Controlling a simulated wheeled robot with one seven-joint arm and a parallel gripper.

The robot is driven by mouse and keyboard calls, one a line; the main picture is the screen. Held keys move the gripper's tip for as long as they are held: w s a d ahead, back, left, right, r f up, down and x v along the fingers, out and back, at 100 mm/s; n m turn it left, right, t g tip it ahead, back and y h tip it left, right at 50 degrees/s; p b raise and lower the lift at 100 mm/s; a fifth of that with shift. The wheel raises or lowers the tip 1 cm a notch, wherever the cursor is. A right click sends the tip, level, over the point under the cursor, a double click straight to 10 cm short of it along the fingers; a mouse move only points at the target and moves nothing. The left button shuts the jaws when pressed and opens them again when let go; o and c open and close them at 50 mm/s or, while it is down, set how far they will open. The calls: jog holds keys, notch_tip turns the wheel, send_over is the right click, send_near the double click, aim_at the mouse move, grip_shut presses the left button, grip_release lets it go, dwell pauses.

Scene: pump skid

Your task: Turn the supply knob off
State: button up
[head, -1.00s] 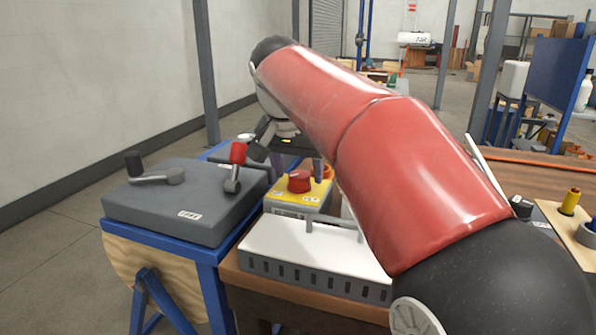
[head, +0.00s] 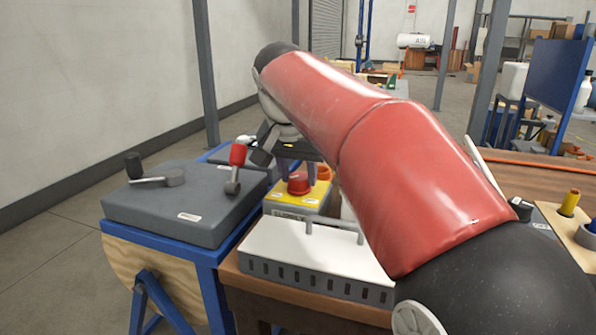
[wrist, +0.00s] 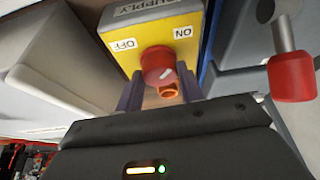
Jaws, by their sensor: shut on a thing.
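The supply knob (wrist: 158,66) is a red round knob on a yellow box (wrist: 145,30) marked SUPPLY, OFF and ON. A pale mark shows on its face; in the wrist view OFF is on the left and ON on the right. In the head view the knob (head: 299,183) shows just below my gripper (head: 299,174). My gripper (wrist: 160,88) has its two dark fingers on either side of the knob, shut on it. The fingertip contact is partly hard to see.
The red handle (wrist: 291,78) is near my gripper. A white slotted cover (head: 310,255) with a bar handle lies in front.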

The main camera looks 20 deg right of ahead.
jog(key=n, duration=0.2)
jog(key=n+y, duration=0.1)
jog(key=n, duration=0.1)
jog(key=shift+d+n+t+y, duration=0.2)
jog(key=shift+n+t+y, duration=0.1)
jog(key=shift+t, duration=0.1)
jog(key=n+y, duration=0.1)
jog(key=n, duration=0.3)
jog(key=shift+d+y, duration=0.1)
jog(key=shift+y, duration=0.3)
jog(key=n+y, duration=0.1)
jog(key=n, duration=0.4)
jog(key=shift+d+g+y, duration=0.1)
jog(key=shift+g+y, duration=0.3)
jog(key=shift+w+n+g+y, duration=0.1)
jog(key=shift+n+g+y, duration=0.45)
jog(key=shift+n, duration=1.35)
jog(key=o, duration=1)
